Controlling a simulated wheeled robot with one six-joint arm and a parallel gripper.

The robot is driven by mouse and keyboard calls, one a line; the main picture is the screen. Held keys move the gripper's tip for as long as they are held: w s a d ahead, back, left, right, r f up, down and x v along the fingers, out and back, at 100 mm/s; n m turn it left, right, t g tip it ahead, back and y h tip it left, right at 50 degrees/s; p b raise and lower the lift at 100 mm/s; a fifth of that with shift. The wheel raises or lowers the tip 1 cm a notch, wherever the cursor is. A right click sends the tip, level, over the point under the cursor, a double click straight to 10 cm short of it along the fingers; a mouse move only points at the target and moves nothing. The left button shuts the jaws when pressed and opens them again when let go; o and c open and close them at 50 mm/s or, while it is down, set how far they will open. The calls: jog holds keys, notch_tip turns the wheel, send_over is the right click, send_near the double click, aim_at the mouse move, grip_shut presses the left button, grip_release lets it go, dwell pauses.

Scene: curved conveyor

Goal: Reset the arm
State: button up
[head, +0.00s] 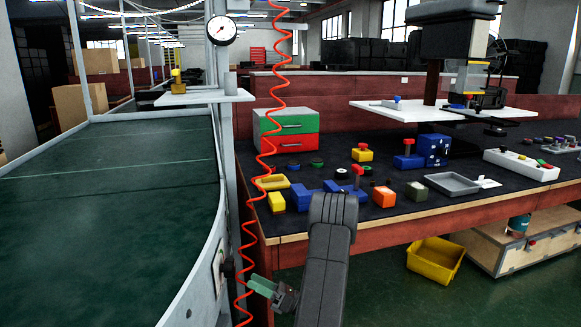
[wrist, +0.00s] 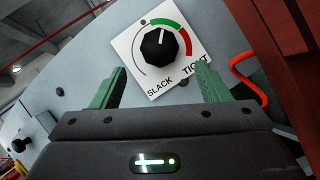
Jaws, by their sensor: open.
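My gripper (head: 262,285) is low beside the conveyor's side panel in the head view, with its green fingers toward the panel. In the wrist view my gripper (wrist: 158,85) is open, with its two green fingers apart and nothing between them. Ahead of the fingers is a black knob (wrist: 160,48) on a white plate marked SLACK and TIGHT, with a green and red arc. The knob stands clear of both fingers in the picture. In the head view the plate (head: 219,270) is seen edge-on and the knob is partly hidden.
The curved green conveyor (head: 110,200) runs along the left. A red coiled hose (head: 262,150) hangs close to my gripper. A workbench (head: 420,215) with colourful parts stands to the right. A yellow bin (head: 435,260) is on the floor below it.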

aim_at(234, 269)
jog(key=x, duration=0.8)
jog(key=shift+a+r+b, duration=0.1)
jog(key=shift+r+b, duration=0.05)
jog(key=shift+b, duration=0.15)
jog(key=m+t+p, duration=0.1)
jog(key=m+t+h+p, duration=0.1)
jog(key=m, duration=0.1)
jog(key=shift+s+r+m, duration=0.1)
jog(key=shift+r+m, duration=0.05)
jog(key=shift+m, duration=0.15)
jog(key=m+h+p, duration=0.1)
jog(key=m+p, duration=0.1)
jog(key=m, duration=0.1)
jog(key=m+t+h+p, duration=0.1)
jog(key=m+h, duration=0.1)
jog(key=m, duration=0.1)
jog(key=shift+r+p, duration=0.1)
jog(key=shift+p, duration=0.3)
jog(key=m+h+p, duration=0.1)
jog(key=m+p, duration=0.1)
jog(key=m, duration=0.1)
jog(key=m+h+p, duration=0.2)
jog(key=m+p, duration=0.1)
jog(key=shift+s+g, duration=0.1)
jog(key=shift+g, duration=0.3)
jog(key=shift+s+d, duration=0.15)
jog(key=shift+d, duration=0.35)
jog(key=shift+s+d, duration=0.2)
jog(key=shift+d, duration=0.25)
jog(key=shift+s, duration=0.1)
